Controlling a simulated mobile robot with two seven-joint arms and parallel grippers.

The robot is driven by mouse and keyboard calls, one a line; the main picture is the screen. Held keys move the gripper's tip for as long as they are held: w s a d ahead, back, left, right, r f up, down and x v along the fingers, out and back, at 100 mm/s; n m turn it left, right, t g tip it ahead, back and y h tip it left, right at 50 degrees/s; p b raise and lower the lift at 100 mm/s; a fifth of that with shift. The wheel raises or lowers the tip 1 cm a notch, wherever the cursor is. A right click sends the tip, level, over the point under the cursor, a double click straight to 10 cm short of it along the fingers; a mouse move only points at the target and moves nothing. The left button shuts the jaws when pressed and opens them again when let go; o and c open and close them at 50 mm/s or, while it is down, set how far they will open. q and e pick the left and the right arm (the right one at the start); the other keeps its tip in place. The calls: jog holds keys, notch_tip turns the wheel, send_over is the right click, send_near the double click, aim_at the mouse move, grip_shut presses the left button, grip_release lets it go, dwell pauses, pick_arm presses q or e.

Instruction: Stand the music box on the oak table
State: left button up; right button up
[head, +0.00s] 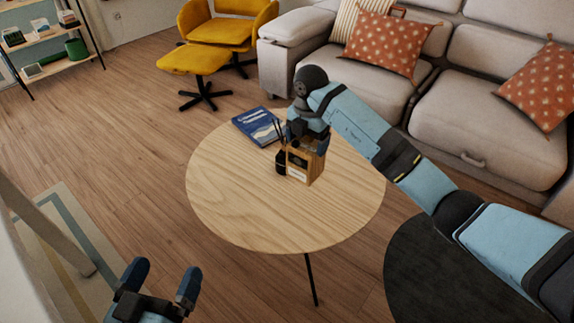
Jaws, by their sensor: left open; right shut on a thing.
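The round oak table (240,215) stands in the middle of the head view. The music box (299,170), a small wooden box with a dark panel and a light label on its front, is upright at the table's middle right. My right gripper (308,138) reaches down from above and is shut on the box's upper part. The arm hides some of the box's top; I cannot tell whether its base touches the table. My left gripper (160,285) is open and empty at the lower left, over the floor and apart from the table.
A blue book (258,127) lies at the table's back edge. A dark reed diffuser (281,160) stands close beside the music box, on its left. The table's left and front are bare. A grey sofa (465,85), yellow armchair and footstool (193,60) stand behind.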

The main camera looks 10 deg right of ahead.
notch_tip(320, 180, down, 3)
jog(key=shift+a+r+b, duration=0.1)
jog(key=shift+r+b, duration=0.1)
jog(key=shift+b, duration=0.25)
notch_tip(320, 180, down, 5)
jog(key=shift+r+b, duration=0.2)
jog(key=shift+b, duration=0.5)
pick_arm(q)
jog(key=shift+m+g+h, duration=0.4)
jog(key=shift+g+h, duration=0.3)
jog(key=shift+g, duration=0.1)
jog(key=f+b, duration=0.1)
jog(key=d+f+b, duration=0.1)
jog(key=f+b, duration=0.2)
jog(key=shift+d, duration=0.3)
pick_arm(e)
notch_tip(320, 180, down, 13)
jog(key=o, duration=1.4)
